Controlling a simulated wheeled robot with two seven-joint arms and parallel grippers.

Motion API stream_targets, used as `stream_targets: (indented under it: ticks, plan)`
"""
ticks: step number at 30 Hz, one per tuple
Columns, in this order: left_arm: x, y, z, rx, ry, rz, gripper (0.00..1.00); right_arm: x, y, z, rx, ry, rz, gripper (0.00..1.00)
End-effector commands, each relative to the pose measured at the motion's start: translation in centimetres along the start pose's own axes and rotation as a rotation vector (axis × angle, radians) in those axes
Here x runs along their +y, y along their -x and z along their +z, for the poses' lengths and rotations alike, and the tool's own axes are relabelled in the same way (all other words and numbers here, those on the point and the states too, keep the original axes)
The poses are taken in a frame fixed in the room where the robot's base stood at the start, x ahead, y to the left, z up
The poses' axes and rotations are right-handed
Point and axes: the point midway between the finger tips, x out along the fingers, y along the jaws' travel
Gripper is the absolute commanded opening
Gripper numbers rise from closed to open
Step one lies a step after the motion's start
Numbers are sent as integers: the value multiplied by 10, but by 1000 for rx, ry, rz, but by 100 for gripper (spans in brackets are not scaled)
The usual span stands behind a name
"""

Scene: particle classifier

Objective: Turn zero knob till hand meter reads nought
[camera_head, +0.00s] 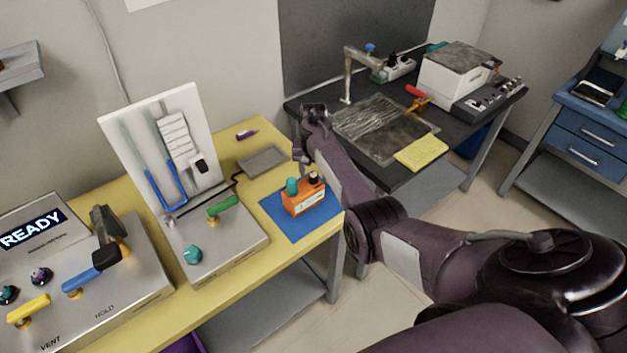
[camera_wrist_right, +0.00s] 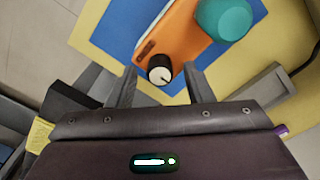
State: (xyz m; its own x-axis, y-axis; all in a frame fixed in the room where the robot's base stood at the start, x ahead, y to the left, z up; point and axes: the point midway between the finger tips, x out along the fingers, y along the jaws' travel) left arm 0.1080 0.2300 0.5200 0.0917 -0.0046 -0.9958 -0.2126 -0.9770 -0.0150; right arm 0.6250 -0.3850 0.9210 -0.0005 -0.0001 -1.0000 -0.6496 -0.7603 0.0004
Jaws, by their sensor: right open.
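The hand meter (camera_head: 303,198) is a small orange box on a blue mat (camera_head: 278,222) on the yellow bench. It carries a teal knob (camera_head: 291,186) and a small black knob (camera_head: 313,177). My right gripper (camera_head: 303,162) is above the meter's far side, pointing down. In the right wrist view, the orange meter (camera_wrist_right: 180,38) shows its teal knob (camera_wrist_right: 224,16) and the white-topped black knob (camera_wrist_right: 159,70). The open fingers of my right gripper (camera_wrist_right: 158,80) are on either side of the black knob, with gaps visible. The meter's reading is not legible. My left gripper is out of view.
A steel panel with a tube board (camera_head: 160,150) and a green lever (camera_head: 222,206) stands left of the meter. A grey tray (camera_head: 262,160) lies behind it. A console reading READY (camera_head: 32,230) is at the far left. A black table (camera_head: 400,178) stands to the right.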

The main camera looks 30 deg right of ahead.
Motion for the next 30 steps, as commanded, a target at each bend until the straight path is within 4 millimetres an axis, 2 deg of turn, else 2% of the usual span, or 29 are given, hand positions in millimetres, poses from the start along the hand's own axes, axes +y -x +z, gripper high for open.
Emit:
stream_targets:
  ticks: [1, 10, 20, 30]
  plan:
    - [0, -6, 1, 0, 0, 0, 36, 0, -5, 0, 1, 0, 0, 47]
    - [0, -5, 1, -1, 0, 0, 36, 0, -4, 0, 0, 0, 0, 47]
    - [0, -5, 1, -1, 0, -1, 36, 0, -5, 0, 0, 0, 0, 4]
    - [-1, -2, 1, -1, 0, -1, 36, 0, -4, 0, -1, -49, 0, 2]
